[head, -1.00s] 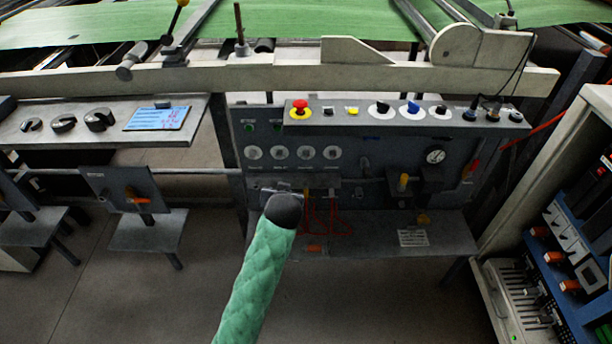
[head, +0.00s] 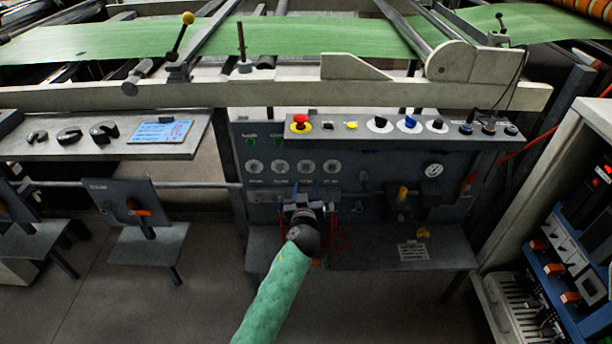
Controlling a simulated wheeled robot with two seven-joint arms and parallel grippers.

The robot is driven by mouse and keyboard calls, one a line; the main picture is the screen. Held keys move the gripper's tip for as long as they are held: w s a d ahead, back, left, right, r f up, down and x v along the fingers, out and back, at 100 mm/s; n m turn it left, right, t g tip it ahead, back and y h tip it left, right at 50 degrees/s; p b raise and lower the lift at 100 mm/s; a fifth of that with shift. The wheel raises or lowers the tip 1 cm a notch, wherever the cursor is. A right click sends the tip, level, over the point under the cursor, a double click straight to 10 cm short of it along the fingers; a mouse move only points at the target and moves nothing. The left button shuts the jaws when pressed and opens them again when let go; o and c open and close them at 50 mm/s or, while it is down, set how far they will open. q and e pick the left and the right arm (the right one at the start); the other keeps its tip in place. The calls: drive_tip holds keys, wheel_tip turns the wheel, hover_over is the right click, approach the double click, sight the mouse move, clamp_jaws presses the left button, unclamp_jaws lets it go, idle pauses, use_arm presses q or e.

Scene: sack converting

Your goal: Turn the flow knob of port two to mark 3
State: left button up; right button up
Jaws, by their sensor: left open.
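The grey control panel (head: 350,160) stands ahead in the head view. A row of several small round white dials (head: 307,167) is on its left half, with labels too small to read. I cannot tell which control is the flow knob of port two. My left gripper (head: 303,199) is open at the lower left of the panel, below the dials. My wrist and gripper hide the part of the panel behind them, and contact cannot be made out. My right gripper is not in view.
A ledge above carries a red mushroom button (head: 300,121) and several knobs and buttons. Below is a grey shelf (head: 455,257) with a paper label. Red loops hang beside my gripper.

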sight(306, 172)
use_arm(q)
drive_tip(key=shift+w, duration=3.1)
drive_tip(key=shift+c, duration=0.2)
clamp_jaws()
